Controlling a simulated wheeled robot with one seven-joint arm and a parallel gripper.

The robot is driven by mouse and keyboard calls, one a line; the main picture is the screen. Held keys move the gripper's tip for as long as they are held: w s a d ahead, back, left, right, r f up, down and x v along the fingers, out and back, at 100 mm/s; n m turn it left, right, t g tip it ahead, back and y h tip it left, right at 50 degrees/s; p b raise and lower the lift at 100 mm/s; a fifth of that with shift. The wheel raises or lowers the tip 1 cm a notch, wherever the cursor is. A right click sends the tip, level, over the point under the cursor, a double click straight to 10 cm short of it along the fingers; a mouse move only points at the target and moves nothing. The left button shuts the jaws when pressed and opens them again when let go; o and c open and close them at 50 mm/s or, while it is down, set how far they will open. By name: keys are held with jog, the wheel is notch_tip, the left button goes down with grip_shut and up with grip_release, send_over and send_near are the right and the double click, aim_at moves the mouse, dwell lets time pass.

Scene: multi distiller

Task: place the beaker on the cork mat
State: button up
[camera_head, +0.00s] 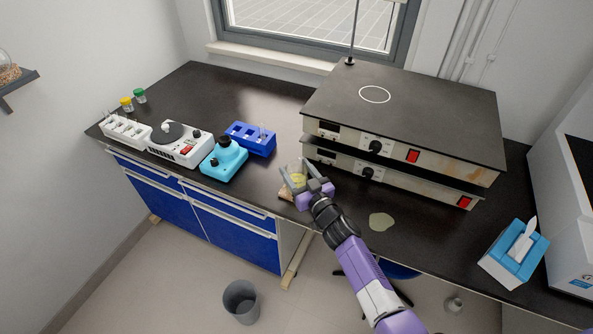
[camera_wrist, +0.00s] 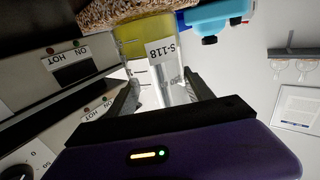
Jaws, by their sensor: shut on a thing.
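The beaker (camera_head: 298,180) is clear glass with yellow liquid in its lower part. In the wrist view the beaker (camera_wrist: 165,62) carries a white label reading S-118. My gripper (camera_head: 296,168) is shut on it, with one finger on each side. The speckled brown cork mat (camera_wrist: 128,12) lies just beyond the beaker's base in the wrist view. In the head view a corner of the cork mat (camera_head: 286,195) shows at the bench's front edge, under the beaker and gripper. I cannot tell whether the base touches the cork.
A blue rack (camera_head: 250,139) and a turquoise device (camera_head: 224,160) stand to the left. Two stacked hotplates (camera_head: 400,115) stand close behind on the right. A pale flat patch (camera_head: 381,221) lies on the bench to the right. A tissue box (camera_head: 513,255) is at far right.

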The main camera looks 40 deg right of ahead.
jog(key=shift+f, duration=0.15)
jog(key=o, duration=1.6)
jog(key=shift+r+p, duration=0.3)
jog(key=b+v, duration=0.2)
jog(key=v, duration=1)
jog(key=shift+s+f+b, duration=0.1)
jog(key=shift+b, duration=0.25)
jog(key=s+a+f+n+g+y, duration=0.1)
jog(key=s+a+f+g+y, duration=0.25)
jog(key=s+a, duration=1)
jog(key=s+a+r+n, duration=0.1)
jog(key=s+a+r, duration=0.1)
jog(key=s+r, duration=0.3)
jog(key=s+a+r+y, duration=0.1)
jog(key=s+a+r, duration=0.2)
jog(key=s+r, duration=0.2)
jog(key=s+a+r+n+t+y, duration=0.1)
jog(key=s+a+r, duration=0.1)
jog(key=s+r, duration=0.3)
jog(key=shift+s+a+r+n, duration=0.2)
jog(key=shift+a+r+n, duration=0.1)
jog(key=shift+a, duration=0.1)
